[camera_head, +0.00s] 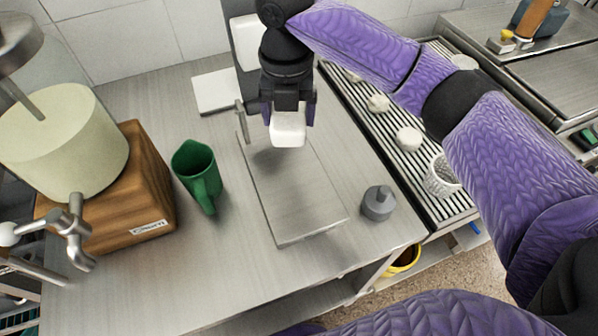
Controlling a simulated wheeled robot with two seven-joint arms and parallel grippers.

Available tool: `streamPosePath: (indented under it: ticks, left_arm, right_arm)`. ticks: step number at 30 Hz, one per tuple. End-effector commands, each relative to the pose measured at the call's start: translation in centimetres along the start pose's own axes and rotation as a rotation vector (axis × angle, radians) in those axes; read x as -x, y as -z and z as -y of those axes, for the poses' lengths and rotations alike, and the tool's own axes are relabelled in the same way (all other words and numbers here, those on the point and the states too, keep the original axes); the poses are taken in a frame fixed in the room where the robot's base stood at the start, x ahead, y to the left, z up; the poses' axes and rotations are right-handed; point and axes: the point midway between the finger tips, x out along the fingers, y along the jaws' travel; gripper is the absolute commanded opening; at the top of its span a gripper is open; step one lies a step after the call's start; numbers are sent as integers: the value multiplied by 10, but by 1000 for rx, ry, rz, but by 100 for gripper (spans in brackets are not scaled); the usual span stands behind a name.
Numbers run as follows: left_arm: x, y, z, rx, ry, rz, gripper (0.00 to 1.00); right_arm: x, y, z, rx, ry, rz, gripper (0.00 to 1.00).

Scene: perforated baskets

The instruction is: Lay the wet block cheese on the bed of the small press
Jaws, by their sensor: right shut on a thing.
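My right gripper (289,122), on the purple-sleeved arm, is shut on a white block of cheese (288,133). It holds the block above the far part of a flat grey metal plate (296,193), which looks like the bed of the small press. Whether the block touches the plate is hard to tell, but it seems to hang above it. A thin upright metal rod (242,122) stands at the plate's far left corner. My left gripper is not in view.
A green jug (197,175) stands left of the plate, beside a wooden churn base (125,200) with a cream drum. A grey weight (378,203) stands to the right. A ribbed rack (385,125) with white pieces and a perforated basket (441,177) lies further right.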

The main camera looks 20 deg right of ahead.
Motion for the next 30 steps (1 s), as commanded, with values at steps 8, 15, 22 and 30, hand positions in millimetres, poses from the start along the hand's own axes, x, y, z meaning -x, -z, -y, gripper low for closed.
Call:
streamPosePath:
  ticks: [8,15,22,30]
  left_arm:
    - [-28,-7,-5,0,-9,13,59]
    - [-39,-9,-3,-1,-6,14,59]
    - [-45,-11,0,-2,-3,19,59]
    - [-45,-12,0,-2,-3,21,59]
  right_arm:
    - [-90,0,0,-2,1,-3,9]
    - [-124,1,1,-2,2,-3,9]
    - [-148,0,1,-2,1,0,9]
    - [-150,0,0,-2,1,0,89]
